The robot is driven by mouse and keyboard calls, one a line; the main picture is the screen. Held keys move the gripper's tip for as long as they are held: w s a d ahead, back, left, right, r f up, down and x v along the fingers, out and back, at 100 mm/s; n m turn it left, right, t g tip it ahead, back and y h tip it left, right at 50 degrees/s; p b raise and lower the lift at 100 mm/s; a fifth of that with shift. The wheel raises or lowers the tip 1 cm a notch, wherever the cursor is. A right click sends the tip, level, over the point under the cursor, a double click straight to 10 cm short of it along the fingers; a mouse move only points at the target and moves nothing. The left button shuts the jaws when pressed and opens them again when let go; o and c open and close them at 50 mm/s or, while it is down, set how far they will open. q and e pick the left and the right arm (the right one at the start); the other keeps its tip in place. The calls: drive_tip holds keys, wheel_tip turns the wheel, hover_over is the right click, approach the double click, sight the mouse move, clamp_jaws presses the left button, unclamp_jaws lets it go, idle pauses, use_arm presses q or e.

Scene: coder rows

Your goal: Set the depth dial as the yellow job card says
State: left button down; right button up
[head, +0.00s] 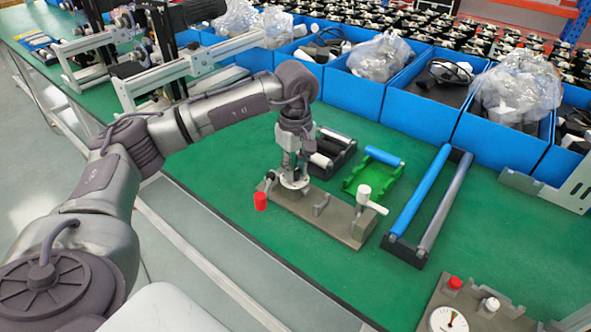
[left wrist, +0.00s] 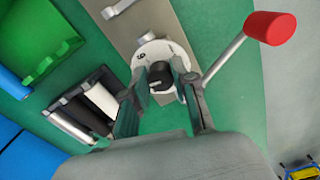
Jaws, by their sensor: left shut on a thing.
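The depth dial is a white disc with dark markings (left wrist: 148,50) and a black knob (left wrist: 159,72) at its centre. It sits on a grey-brown plate (head: 335,222) on the green bench. My left gripper (head: 294,178) points down over the dial at the plate's left end. In the left wrist view its fingers (left wrist: 160,90) stand on both sides of the black knob, shut on it. A numeral shows on the disc, but the setting cannot be read for certain. I cannot make out a yellow job card. My right gripper is not in view.
A red-knobbed lever (head: 260,201) stands close beside the dial, and a white-knobbed lever (head: 364,194) at the plate's other end. Blue bins (head: 425,118) line the back.

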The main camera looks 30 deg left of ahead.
sight(296, 171)
use_arm(q)
drive_tip(key=shift+r, duration=0.1)
idle(0.4)
drive_tip(key=c, duration=0.9)
unclamp_jaws()
wheel_tip(296, 171, up, 12)
drive_tip(key=shift+f, duration=0.1)
